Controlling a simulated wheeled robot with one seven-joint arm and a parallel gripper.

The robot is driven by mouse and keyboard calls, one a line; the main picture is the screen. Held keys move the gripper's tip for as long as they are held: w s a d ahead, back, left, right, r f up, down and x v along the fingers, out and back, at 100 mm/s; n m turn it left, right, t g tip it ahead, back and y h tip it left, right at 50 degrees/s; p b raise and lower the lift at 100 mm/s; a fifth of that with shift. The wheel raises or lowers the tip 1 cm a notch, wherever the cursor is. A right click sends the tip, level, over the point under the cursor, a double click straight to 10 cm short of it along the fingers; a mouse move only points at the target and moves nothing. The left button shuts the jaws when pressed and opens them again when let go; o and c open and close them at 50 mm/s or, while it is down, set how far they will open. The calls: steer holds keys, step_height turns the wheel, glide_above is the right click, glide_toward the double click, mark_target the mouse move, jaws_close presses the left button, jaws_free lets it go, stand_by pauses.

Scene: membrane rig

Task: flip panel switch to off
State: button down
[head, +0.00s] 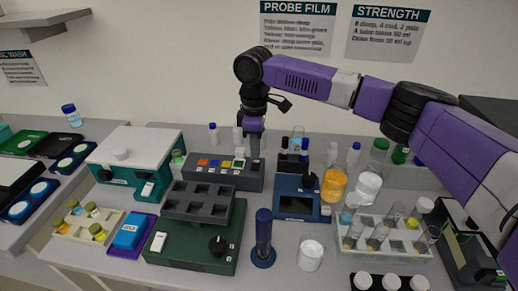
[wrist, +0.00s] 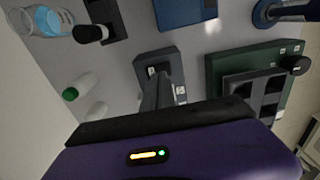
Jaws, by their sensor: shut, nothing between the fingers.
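A dark grey panel box (head: 221,181) stands on the bench at the middle, with a row of coloured squares and a small white-plated switch (head: 239,164) toward its right end. The panel's end also shows in the wrist view (wrist: 178,62), with the switch (wrist: 156,69) close to my fingers. My gripper (head: 254,154) points down over the right end of the panel, fingers closed and empty. In the wrist view the closed fingers (wrist: 156,88) partly cover the panel top. I cannot tell whether they touch the switch or which way its lever sits.
A green device with a dark rack (head: 198,204) stands in front of the panel. A blue device (head: 301,205) is close on the right. Several bottles (head: 213,133) stand behind. A tube rack (head: 390,247) and beakers (head: 310,256) occupy the right. A teal-based white instrument (head: 133,150) is left.

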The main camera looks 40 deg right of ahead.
mark_target(256, 165)
step_height(256, 165, up, 11)
steer(key=b, duration=0.1)
steer(key=shift+r, duration=0.2)
